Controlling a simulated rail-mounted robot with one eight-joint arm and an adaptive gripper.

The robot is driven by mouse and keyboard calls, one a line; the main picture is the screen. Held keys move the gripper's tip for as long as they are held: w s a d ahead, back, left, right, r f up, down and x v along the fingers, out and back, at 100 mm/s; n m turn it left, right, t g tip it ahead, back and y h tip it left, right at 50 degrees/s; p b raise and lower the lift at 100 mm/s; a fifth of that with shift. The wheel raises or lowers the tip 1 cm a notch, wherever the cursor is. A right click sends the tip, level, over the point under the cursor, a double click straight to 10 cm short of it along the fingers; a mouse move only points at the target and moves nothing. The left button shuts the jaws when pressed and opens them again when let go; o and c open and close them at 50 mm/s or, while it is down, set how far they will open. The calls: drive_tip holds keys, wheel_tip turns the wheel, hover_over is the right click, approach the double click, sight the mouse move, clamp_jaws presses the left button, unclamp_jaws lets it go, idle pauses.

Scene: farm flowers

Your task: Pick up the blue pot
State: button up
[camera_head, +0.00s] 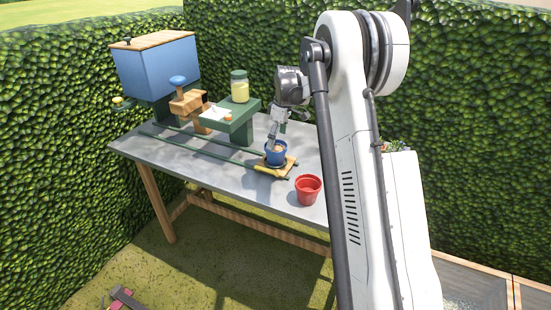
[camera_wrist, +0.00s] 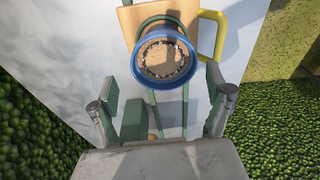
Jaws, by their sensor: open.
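The blue pot (camera_head: 276,155) stands upright on a small wooden board (camera_head: 290,166) on the grey table. It holds brown soil-like matter. In the wrist view the blue pot (camera_wrist: 163,58) is seen from above, just beyond the fingertips. My gripper (camera_head: 276,134) is directly above the pot in the head view and points down at it. In the wrist view my gripper (camera_wrist: 165,88) has its two fingers wide apart, one on each side, with nothing between them. I cannot tell whether a fingertip touches the pot's rim.
A red pot (camera_head: 308,190) stands to the right near the table (camera_head: 225,168) edge. A green stand (camera_head: 232,122) with a jar (camera_head: 239,87) is behind left. A blue box (camera_head: 157,68) stands at the far left. A yellow handle (camera_wrist: 218,34) lies beside the pot. Hedges surround the table.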

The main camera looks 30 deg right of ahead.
sight(275, 153)
drive_tip(key=shift+a+f, duration=0.2)
drive_tip(key=shift+f, duration=1.55)
drive_tip(key=shift+a+f, duration=0.2)
drive_tip(key=shift+f, duration=1.5)
drive_tip(key=c, duration=1.3)
